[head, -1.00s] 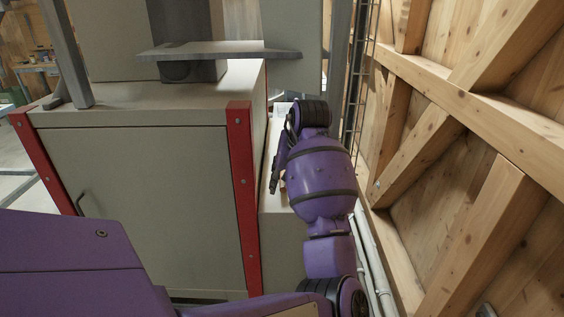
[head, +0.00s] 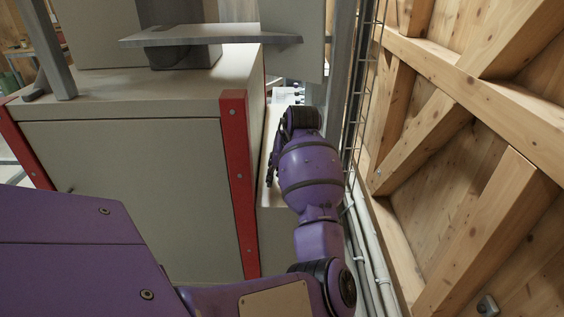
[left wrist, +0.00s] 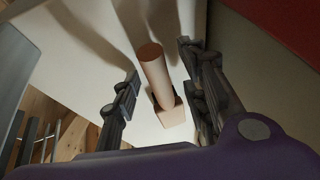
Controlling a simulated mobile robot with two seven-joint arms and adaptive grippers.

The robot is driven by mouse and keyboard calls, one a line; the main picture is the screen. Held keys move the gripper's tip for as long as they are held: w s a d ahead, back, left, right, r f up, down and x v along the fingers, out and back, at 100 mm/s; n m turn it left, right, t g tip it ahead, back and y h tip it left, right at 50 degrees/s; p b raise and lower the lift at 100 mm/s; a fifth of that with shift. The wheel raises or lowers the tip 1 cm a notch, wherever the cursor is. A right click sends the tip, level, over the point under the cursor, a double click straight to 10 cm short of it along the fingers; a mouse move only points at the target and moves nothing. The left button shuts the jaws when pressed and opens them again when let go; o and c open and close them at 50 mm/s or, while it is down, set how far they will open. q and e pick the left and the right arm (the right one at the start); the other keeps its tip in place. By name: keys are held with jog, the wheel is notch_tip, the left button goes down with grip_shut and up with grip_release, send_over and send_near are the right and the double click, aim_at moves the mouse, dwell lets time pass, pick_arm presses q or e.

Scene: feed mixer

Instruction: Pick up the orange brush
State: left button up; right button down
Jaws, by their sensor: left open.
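The orange brush (left wrist: 154,68) shows in the left wrist view as a plain orange-tan cylinder on a paler block, over a pale surface. I cannot make out the brush in the head view. My right gripper is not in view.
The grey cabinet (head: 135,190) with red corner posts (head: 237,185) stands close left of my arm. A metal plate (head: 210,35) juts out above it. A ladder-like rack (head: 362,90), pale pipes (head: 372,255) and a timber wall (head: 470,150) are close on the right.

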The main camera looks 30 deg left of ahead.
pick_arm(q)
jog(key=shift+a+f, duration=0.15)
grip_shut()
jog(key=shift+w, duration=0.1)
